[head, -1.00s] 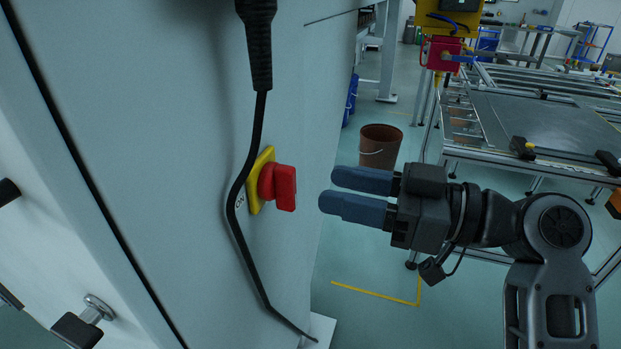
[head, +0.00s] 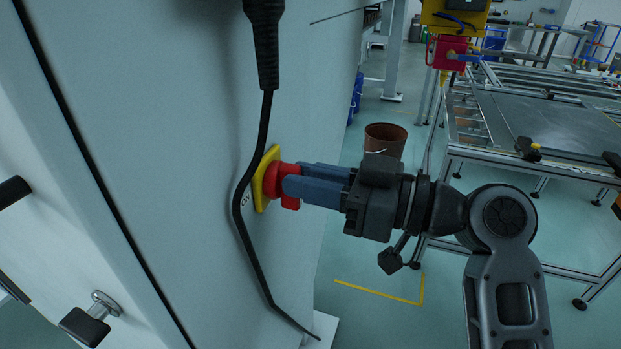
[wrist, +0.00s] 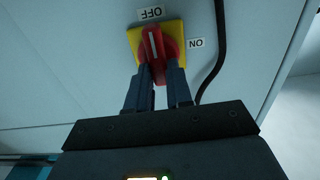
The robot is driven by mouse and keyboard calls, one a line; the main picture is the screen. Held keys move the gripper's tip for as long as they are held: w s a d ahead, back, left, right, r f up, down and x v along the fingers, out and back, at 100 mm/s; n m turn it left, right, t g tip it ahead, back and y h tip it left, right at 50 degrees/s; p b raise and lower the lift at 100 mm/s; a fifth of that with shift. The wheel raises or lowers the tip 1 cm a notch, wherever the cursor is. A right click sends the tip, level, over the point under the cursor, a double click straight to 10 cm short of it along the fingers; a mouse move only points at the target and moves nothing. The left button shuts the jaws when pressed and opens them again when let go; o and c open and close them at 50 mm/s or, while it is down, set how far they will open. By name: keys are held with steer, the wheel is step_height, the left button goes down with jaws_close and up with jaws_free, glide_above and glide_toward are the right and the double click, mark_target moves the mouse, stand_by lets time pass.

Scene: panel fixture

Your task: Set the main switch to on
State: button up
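The main switch is a red rotary handle (head: 289,201) on a yellow square plate (head: 264,173), set in the pale cabinet face. In the wrist view the red handle (wrist: 152,45) has a white mark pointing up at the OFF label (wrist: 150,13). The ON label (wrist: 196,43) is to its right. My gripper (head: 296,178) is at the switch, pointing left at it. In the wrist view its two blue-grey fingers (wrist: 161,76) lie on either side of the handle, with red showing between them. I cannot tell whether they are pressed against it.
A black cable (head: 247,180) hangs down the cabinet just left of the switch and shows right of it in the wrist view (wrist: 221,55). The cabinet's lower left has a metal latch (head: 90,320). A brown bin (head: 385,140) and a frame table (head: 545,120) stand behind my arm.

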jaws_close()
steer(key=shift+r+m+p, duration=0.1)
steer(key=shift+m+p, duration=0.2)
steer(key=shift+w+d+f+m+p, duration=0.1)
steer(key=shift+w+f+m+p, duration=0.05)
steer(key=shift+m+p, duration=2.45)
steer(key=shift+w+d+f+m+p, duration=0.1)
steer(key=shift+w+f+m+p, duration=0.1)
steer(key=shift+m+p, duration=2.4)
steer(key=shift+w+f+m+p, duration=0.15)
steer(key=shift+m+p, duration=1.55)
steer(key=shift+m, duration=1.8)
steer(key=shift+f, duration=0.1)
steer(key=o, duration=0.5)
jaws_free()
